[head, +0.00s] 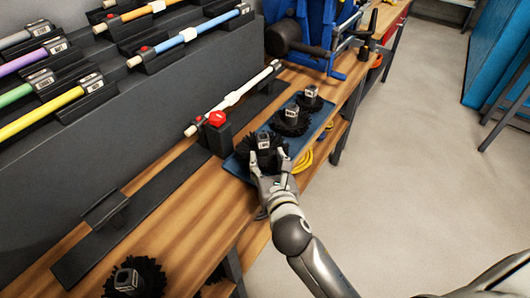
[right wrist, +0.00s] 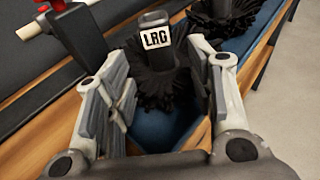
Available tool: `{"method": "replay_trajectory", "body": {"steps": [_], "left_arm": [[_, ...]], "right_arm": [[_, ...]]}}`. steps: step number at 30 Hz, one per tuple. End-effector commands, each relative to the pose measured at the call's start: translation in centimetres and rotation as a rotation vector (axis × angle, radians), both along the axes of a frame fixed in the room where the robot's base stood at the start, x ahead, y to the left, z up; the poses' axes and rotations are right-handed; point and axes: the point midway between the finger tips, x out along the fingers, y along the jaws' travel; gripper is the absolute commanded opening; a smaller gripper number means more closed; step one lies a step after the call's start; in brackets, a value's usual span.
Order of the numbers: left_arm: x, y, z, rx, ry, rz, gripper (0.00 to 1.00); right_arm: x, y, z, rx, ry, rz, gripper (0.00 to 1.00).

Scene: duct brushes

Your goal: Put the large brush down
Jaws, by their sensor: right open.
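The large brush (right wrist: 160,75) is black and bristly, with a white "LRG" label on its square socket. In the head view the large brush (head: 263,145) stands upright at the near end of a blue tray (head: 236,170) on the wooden bench. My right gripper (head: 271,166) is at this brush, its fingers reaching around the near side. In the right wrist view the right gripper (right wrist: 160,110) has its fingers spread, one on each side of the brush, with gaps between. The brush's underside is hidden. My left gripper is not in view.
Two more black brushes, a middle one (head: 291,120) and a far one (head: 310,97), stand on the tray. Another brush (head: 133,280) is at the bench's near end. A white rod (head: 235,97) lies in a holder with a red knob (head: 217,118). Coloured rods rest on the dark rack.

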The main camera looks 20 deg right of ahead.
Motion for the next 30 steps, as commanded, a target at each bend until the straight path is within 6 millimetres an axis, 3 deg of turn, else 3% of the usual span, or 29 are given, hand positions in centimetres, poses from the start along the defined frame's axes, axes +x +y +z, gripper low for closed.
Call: {"method": "replay_trajectory", "body": {"steps": [6,12,30], "left_arm": [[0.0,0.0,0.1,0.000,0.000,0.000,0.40],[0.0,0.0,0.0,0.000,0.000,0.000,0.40],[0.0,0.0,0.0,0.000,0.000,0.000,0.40]], "right_arm": [[-4.4,0.5,0.9,0.001,0.002,0.001,0.50],[-6.5,0.8,1.3,0.000,0.000,0.000,0.50],[-6.9,0.8,1.4,0.001,-0.001,-0.001,0.50]]}}
